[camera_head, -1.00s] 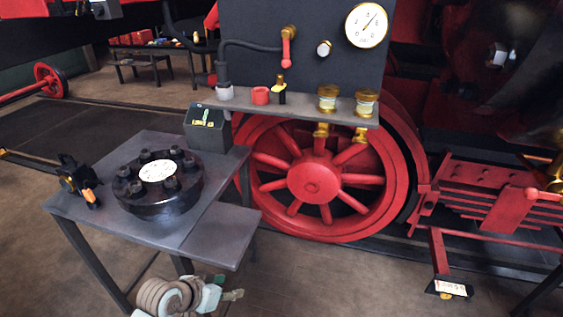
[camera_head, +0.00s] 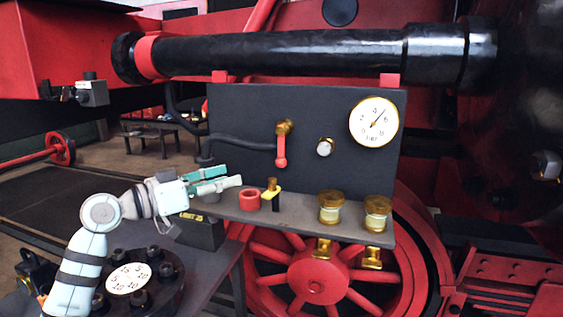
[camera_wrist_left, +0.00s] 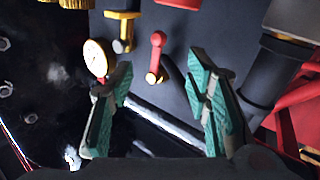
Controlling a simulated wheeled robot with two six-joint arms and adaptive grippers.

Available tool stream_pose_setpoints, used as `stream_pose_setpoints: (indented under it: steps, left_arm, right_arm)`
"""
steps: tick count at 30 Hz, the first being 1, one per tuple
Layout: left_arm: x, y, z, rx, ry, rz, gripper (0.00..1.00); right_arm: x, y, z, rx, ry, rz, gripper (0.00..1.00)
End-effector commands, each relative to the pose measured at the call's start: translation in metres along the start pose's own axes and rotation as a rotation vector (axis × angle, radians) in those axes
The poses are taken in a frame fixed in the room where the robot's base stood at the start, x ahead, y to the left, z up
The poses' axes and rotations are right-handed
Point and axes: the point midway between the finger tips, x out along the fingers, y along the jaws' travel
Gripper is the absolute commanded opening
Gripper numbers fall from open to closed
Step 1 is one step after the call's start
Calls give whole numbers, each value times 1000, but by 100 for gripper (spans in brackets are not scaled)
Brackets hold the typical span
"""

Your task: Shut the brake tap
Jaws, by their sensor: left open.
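The brake tap, with a red lever (camera_head: 281,148) on a brass body (camera_head: 284,127), is on the dark upright panel. Its lever hangs straight down. My left gripper (camera_head: 228,177) is open and empty, left of the tap and lower, above the left end of the shelf and apart from the lever. The left wrist view looks upside down; there the red lever (camera_wrist_left: 157,54) shows between and beyond the two open fingers of my left gripper (camera_wrist_left: 160,68). My right gripper is in neither view.
The panel bears a white gauge (camera_head: 374,122), a small white knob (camera_head: 324,148) and a black pipe (camera_head: 235,145). The shelf (camera_head: 300,222) below holds a red cup (camera_head: 249,200), a small brass-and-black piece (camera_head: 272,192) and two brass pots (camera_head: 331,206).

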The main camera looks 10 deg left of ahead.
Motion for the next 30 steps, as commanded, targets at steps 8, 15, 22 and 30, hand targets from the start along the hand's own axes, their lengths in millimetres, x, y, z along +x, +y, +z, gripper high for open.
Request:
stream_pose_setpoints:
  steps: [8,15,22,30]
  left_arm:
    - [42,1,-9,-7,13,5,44]
    - [105,1,-7,-6,8,5,44]
    - [139,1,-5,-2,7,3,44]
    - [144,0,-4,0,6,2,44]
  right_arm:
    - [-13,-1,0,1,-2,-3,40]
    - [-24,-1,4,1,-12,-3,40]
    - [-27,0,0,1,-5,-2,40]
    - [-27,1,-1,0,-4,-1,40]
